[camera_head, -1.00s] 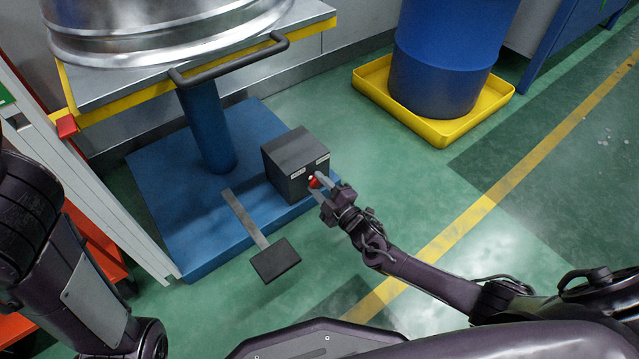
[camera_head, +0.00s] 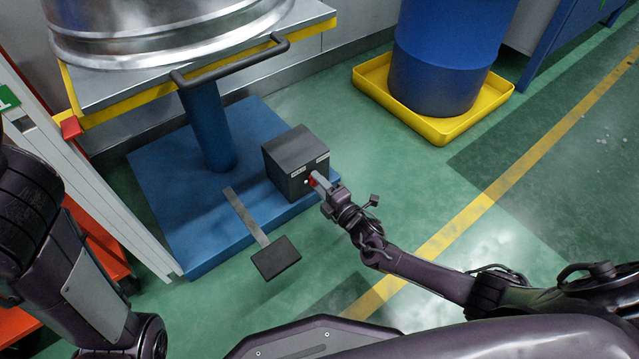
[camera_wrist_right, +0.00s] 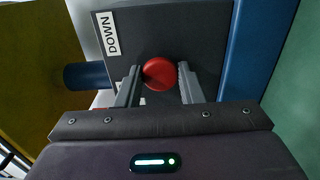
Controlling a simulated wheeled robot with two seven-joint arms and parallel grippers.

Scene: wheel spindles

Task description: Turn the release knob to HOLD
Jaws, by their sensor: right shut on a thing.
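The release knob is red and round. It sits on the front face of a dark grey box (camera_head: 289,151), mostly hidden by my fingers in the head view. In the right wrist view the red knob (camera_wrist_right: 159,73) lies between the two fingers. My right gripper (camera_head: 316,184) is shut on it, and its fingers (camera_wrist_right: 160,82) flank it on both sides. The box carries two white labels; one reads DOWN (camera_wrist_right: 112,33) in the right wrist view. No HOLD label can be read. My left arm shows at the left, but its gripper is out of view.
The box stands on a blue base plate (camera_head: 165,190) with a blue column and a black foot pedal (camera_head: 276,258). A lift table (camera_head: 150,95) with a handle bar and a silver wheel rim is above. A blue drum stands in a yellow tray (camera_head: 440,130). Green floor is clear at right.

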